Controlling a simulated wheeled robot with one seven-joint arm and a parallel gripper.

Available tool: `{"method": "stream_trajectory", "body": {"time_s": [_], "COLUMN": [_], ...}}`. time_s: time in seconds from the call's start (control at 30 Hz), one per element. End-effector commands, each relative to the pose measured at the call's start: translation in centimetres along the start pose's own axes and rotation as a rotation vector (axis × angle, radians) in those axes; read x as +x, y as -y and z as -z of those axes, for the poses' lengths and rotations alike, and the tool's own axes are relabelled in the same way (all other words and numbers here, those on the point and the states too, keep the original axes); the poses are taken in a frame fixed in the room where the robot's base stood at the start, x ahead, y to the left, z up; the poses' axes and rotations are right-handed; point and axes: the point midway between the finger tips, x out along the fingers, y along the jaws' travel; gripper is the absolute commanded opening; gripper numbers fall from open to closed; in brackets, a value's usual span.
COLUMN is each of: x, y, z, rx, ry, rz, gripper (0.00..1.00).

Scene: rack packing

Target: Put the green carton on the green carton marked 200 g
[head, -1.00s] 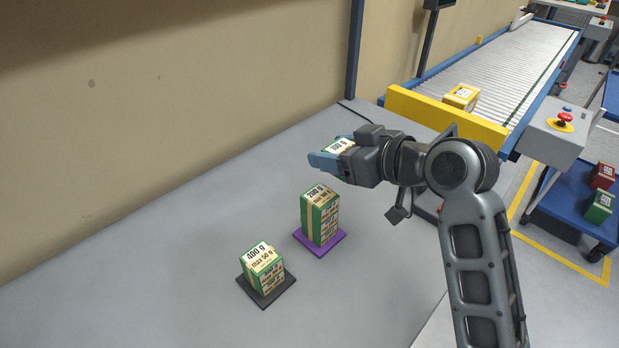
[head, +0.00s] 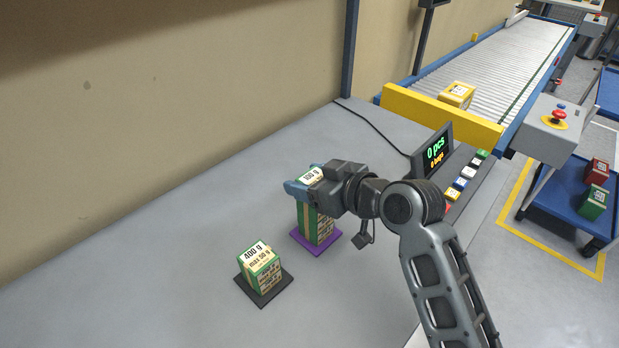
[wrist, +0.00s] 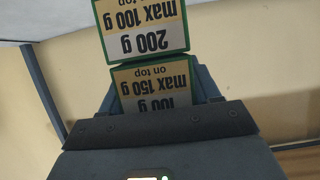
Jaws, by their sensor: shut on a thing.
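My gripper (head: 304,180) is shut on a green carton with a white label marked 100 g (head: 312,176). The green carton marked 200 g (head: 317,227) stands upright on a purple mat (head: 328,245), below my gripper. Its top is hidden by the gripper in the head view. In the wrist view the 200 g carton (wrist: 143,32) reads max 100 g on top and shows just past the held one. I cannot tell whether the two cartons touch.
A green carton marked 400 g, max 50 g (head: 260,268) stands on a dark mat (head: 283,287) at the front left. A display (head: 433,151) and coloured buttons (head: 464,178) lie to the right. A yellow carton (head: 457,94) sits on the conveyor (head: 497,62). The table's left side is clear.

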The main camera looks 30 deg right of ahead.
Motion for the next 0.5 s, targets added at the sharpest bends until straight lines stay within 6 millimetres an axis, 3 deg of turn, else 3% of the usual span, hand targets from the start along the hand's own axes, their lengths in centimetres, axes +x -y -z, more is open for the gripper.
{"method": "stream_trajectory", "body": {"time_s": [0.07,0.1,0.33,0.5], "x": [0.13,0.09,0.08,0.07], "y": [-0.01,-0.01,-0.01,-0.01], "z": [-0.31,-0.23,-0.2,-0.19], "rx": [0.0,0.0,0.0,0.0], "ry": [0.0,0.0,0.0,0.0], "rz": [0.0,0.0,0.0,0.0], "gripper": [0.29,0.64,0.86,0.87]}}
